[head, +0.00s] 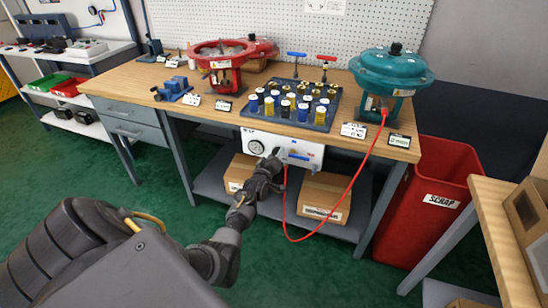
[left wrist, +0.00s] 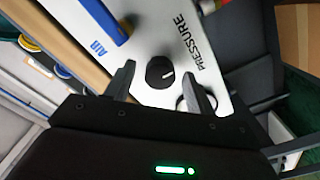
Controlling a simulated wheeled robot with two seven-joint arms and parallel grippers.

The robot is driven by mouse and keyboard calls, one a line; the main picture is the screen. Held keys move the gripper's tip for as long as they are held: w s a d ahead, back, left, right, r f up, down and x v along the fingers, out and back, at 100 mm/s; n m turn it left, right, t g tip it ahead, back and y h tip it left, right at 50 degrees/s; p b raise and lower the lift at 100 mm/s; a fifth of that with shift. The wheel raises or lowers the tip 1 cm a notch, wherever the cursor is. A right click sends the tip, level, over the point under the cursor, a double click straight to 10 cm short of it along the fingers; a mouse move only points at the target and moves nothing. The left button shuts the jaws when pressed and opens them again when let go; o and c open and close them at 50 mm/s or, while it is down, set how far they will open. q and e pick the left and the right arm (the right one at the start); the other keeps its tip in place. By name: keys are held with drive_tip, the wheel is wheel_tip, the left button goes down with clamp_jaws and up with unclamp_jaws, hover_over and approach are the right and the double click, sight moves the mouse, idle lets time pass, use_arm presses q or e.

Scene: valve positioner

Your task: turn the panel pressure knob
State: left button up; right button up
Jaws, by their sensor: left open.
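The pressure knob (left wrist: 160,71) is a round black knob with a white mark, on a white panel (left wrist: 222,42) lettered PRESSURE and AIR. In the left wrist view it sits between the two fingers of my left gripper (left wrist: 160,80), with a visible gap on each side. In the head view my left gripper (head: 271,161) is at the front of the white panel (head: 310,152) under the bench edge and hides the knob. The left gripper is open and empty. My right gripper is in neither view.
A pressure gauge (head: 256,147) is on the panel's left. A blue lever (left wrist: 98,18) is by the AIR label. A red hose (head: 347,195) hangs from the panel to the teal actuator (head: 390,72). Cardboard boxes (head: 322,190) stand on the shelf below; a red scrap bin (head: 430,205) stands right.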

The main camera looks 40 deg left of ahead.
use_arm(q)
drive_tip(key=p+v, duration=0.1)
drive_tip(key=v, duration=0.9)
drive_tip(key=shift+s+d, duration=0.2)
drive_tip(key=shift+s, duration=0.15)
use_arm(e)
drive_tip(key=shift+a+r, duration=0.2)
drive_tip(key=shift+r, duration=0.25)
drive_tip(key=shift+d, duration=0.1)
